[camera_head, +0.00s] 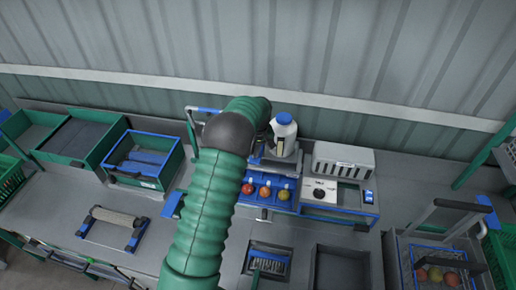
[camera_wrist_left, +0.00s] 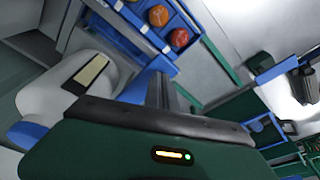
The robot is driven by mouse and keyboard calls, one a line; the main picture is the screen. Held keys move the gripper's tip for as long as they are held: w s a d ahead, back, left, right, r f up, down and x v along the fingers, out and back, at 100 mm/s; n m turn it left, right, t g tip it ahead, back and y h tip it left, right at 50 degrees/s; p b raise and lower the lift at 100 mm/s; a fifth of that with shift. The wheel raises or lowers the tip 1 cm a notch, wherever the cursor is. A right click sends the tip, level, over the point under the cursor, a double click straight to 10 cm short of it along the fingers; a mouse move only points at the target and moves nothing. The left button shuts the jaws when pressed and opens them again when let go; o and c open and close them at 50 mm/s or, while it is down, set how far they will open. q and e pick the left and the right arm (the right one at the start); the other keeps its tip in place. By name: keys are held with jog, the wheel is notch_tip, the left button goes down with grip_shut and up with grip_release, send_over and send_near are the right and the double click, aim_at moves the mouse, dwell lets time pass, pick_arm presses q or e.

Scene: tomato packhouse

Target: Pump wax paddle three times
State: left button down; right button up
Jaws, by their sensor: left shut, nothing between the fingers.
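A white jug (camera_head: 286,146) with a blue cap (camera_head: 284,118) stands behind the blue tomato rack. It also shows in the wrist view (camera_wrist_left: 45,98), at the left, with a pale label strip. My left arm rises through the middle of the head view and bends near the jug; its wrist hides the gripper there. In the wrist view my left gripper (camera_wrist_left: 163,92) has its dark fingers together and empty, just right of the jug and near the rack. I cannot make out the wax paddle for certain; part of the area is hidden by my arm. My right gripper is not seen.
The blue rack (camera_head: 267,207) holds several red and orange tomatoes. A grey box (camera_head: 343,160) and a white dial panel (camera_head: 320,193) stand to its right. Green bins (camera_head: 86,163) and a roller stand (camera_head: 135,238) are at left; a grey crate (camera_head: 393,262) is at right.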

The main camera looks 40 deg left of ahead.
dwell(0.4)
pick_arm(q)
notch_tip(320, 180, up, 5)
jog(key=p, duration=0.3)
jog(key=shift+r+p, duration=0.1)
jog(key=shift+p, duration=0.3)
jog(key=shift+f, duration=0.2)
